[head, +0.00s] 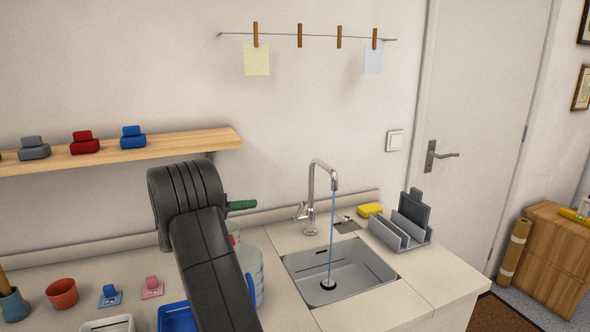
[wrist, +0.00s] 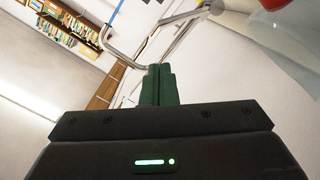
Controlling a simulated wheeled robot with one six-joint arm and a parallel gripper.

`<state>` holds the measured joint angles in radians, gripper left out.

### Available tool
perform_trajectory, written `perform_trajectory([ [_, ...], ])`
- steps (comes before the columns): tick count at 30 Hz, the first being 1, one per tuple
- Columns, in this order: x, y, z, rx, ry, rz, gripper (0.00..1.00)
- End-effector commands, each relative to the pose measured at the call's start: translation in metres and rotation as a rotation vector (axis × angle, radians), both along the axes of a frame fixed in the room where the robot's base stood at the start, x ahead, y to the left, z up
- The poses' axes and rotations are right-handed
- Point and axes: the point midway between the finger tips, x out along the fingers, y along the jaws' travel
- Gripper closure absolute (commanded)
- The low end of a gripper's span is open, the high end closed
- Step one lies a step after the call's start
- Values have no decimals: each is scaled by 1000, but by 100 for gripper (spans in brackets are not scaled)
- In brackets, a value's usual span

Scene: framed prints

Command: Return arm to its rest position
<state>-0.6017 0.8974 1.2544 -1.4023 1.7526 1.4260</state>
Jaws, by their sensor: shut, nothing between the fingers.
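My arm rises from the bottom of the head view and bends over the counter. My gripper (head: 242,205) points right from it, with green fingers, and is to the left of the faucet (head: 312,195). In the wrist view my gripper (wrist: 158,75) has its two green fingers together, with nothing between them. The faucet's bent spout (wrist: 125,50) shows beyond the fingertips, tilted in this view. In the head view a thin blue stream of water (head: 331,240) runs from the faucet into the sink (head: 352,276).
A clear jug (head: 259,270) stands partly hidden behind my arm. A wooden shelf (head: 185,143) with coloured blocks is on the wall at left. A grey rack (head: 405,232) and a yellow sponge (head: 370,210) are right of the faucet. A terracotta pot (head: 62,293) stands at left.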

Motion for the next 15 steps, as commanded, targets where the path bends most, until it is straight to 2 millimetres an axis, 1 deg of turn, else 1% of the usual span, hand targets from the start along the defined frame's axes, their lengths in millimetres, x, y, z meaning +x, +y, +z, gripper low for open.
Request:
perform_trajectory([
  [5, 7, -21, 0, -1, 1, -4, 100],
  [15, 31, -84, -2, -1, 1, -4, 100],
])
